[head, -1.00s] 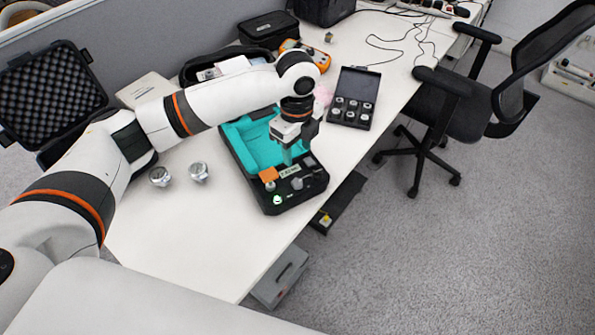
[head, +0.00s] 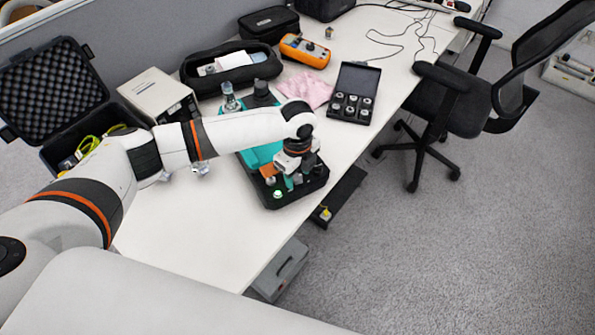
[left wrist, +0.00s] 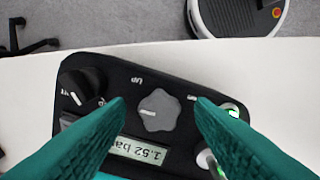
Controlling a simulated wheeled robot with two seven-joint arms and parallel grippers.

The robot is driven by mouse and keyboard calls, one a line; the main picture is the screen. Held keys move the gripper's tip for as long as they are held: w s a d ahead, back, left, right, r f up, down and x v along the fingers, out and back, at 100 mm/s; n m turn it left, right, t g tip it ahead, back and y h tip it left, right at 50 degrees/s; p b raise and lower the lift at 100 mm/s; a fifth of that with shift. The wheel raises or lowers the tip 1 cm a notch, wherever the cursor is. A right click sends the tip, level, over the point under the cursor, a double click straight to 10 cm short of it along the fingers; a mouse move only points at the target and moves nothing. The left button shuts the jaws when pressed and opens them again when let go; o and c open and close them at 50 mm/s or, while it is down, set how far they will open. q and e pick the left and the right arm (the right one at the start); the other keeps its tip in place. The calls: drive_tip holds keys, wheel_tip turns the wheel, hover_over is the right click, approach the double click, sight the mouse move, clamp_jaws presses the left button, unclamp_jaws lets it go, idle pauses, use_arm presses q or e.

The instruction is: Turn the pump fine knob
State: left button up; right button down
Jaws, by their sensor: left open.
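The pump (head: 302,195) is a black and teal unit on the white table in the head view. In the left wrist view its black panel (left wrist: 190,85) shows upside down. A grey lobed knob (left wrist: 157,110) sits mid-panel; I take it for the fine knob, but no label confirms it. The display (left wrist: 140,151) reads about 1.52 bar. My left gripper (left wrist: 161,101) is open, its teal fingers on either side of the grey knob with visible gaps. In the head view this gripper (head: 290,178) is over the pump's front panel, partly hiding it. My right gripper is out of view.
A black dial (left wrist: 82,86) and a green light (left wrist: 232,111) flank the grey knob. A case of fittings (head: 352,95), a pink cloth (head: 306,90), an orange meter (head: 304,51) and a black pouch (head: 230,72) lie beyond the pump. The table's near part is clear.

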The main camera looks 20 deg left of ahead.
sight(297, 177)
use_arm(q)
drive_tip(key=c, duration=1)
drive_tip(key=n+p, duration=0.1)
drive_tip(key=p, duration=0.1)
drive_tip(key=shift+r+p, duration=0.3)
drive_tip(key=shift+p, duration=0.05)
drive_tip(key=shift+f+n+p, duration=0.2)
drive_tip(key=shift+n+p, duration=0.2)
drive_tip(key=shift+n, duration=0.1)
drive_tip(key=shift+f, duration=0.1)
drive_tip(key=o, duration=1)
wheel_tip(297, 177, up, 12)
drive_tip(key=b, duration=0.1)
